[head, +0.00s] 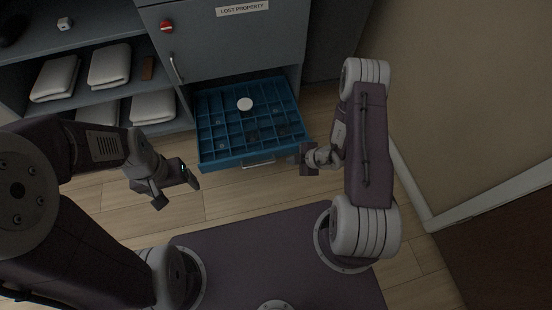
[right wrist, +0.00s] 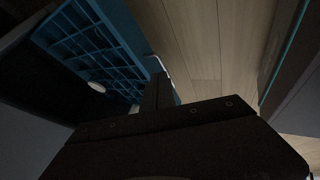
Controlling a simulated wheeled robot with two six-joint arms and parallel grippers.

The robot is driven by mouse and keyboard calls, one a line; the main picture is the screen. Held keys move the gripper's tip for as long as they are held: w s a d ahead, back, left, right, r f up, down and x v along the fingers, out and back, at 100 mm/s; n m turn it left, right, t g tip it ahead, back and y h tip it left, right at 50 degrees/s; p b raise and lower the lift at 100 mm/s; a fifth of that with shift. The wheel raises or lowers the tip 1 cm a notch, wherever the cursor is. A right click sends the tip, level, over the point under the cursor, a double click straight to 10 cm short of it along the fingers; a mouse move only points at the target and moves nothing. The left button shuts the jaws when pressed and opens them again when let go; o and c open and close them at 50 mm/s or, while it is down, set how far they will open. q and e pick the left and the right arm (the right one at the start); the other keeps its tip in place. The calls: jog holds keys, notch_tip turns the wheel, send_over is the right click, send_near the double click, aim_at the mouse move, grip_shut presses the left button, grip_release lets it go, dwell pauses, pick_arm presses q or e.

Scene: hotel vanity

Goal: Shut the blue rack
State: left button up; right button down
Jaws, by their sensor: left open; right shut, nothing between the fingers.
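The blue rack (head: 207,158) is a drawer-like tray with many small compartments, pulled out of the cabinet's lower front. It holds a round white disc (head: 245,104) and several small items. A metal handle (head: 258,163) is on its front face. My right gripper (head: 302,158) is shut and empty, close to the rack's front right corner; whether it touches cannot be told. The rack (right wrist: 118,28) also fills the upper left of the right wrist view, with the dark gripper in front of it. My left gripper (head: 178,194) is open and empty, left of and in front of the rack.
Folded towels (head: 109,65) lie on shelves to the left. A wall (head: 470,90) stands at right. Wooden floor (head: 235,197) is open before the rack.

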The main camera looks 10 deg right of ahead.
jog(key=b, duration=0.7)
send_near(271, 154)
notch_tip(271, 154, down, 5)
jog(key=s+a, duration=0.2)
jog(key=w, duration=0.2)
jog(key=w+b, duration=0.1)
jog(key=w, duration=0.1)
jog(key=shift+r, duration=0.35)
jog(key=shift+w+r, duration=0.1)
jog(key=shift+d, duration=0.1)
